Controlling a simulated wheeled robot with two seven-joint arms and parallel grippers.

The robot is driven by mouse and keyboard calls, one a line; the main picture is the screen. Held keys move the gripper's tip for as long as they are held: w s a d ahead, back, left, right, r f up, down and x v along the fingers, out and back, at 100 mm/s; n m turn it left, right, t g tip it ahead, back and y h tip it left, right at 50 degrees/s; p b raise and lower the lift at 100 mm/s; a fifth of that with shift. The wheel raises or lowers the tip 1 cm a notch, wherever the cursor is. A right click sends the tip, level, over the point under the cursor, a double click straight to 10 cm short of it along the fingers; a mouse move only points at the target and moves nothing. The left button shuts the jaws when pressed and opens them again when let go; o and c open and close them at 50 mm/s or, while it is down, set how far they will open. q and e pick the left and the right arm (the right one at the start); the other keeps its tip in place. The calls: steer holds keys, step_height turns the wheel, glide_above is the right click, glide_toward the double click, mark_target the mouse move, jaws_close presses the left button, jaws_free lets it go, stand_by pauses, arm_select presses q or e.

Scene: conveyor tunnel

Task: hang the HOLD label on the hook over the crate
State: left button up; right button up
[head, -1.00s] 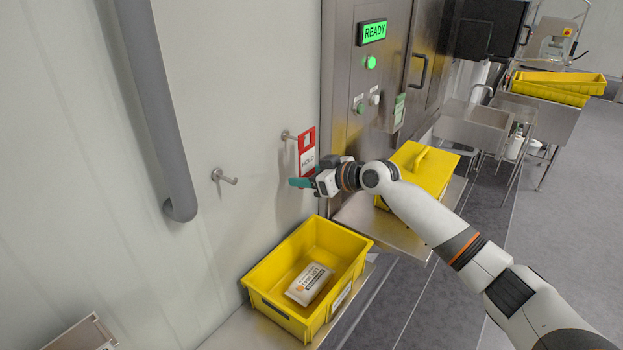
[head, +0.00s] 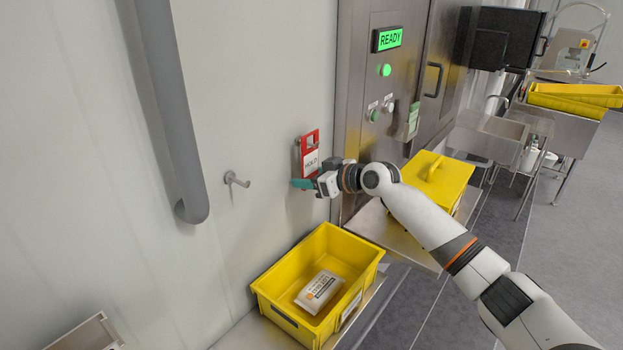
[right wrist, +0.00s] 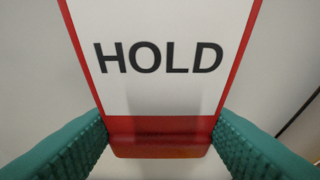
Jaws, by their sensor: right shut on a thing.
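The HOLD label (head: 310,158) is a red-framed white card, upright near the wall. My right gripper (head: 304,184) is shut on its lower end; in the right wrist view the teal fingers (right wrist: 160,140) flank the label (right wrist: 160,85). A grey hook (head: 313,143) shows at the label's upper opening; I cannot tell whether it passes through. Another wall hook (head: 236,179) is bare, to the left, above the open yellow crate (head: 275,309). The crate holds a white packet with dark print. My left gripper is not in view.
A thick grey pipe (head: 168,110) runs down the wall at left. The steel cabinet (head: 352,95) with a READY display stands right of the label. A closed yellow box (head: 450,180) is behind my right arm. Wall around the bare hook is clear.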

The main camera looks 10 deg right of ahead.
steer(key=shift+f+b, duration=0.75)
steer(key=shift+f, duration=0.15)
steer(key=o, duration=1.5)
steer(key=shift+c, duration=0.2)
steer(key=b+v, duration=0.3)
steer(key=v, duration=0.9)
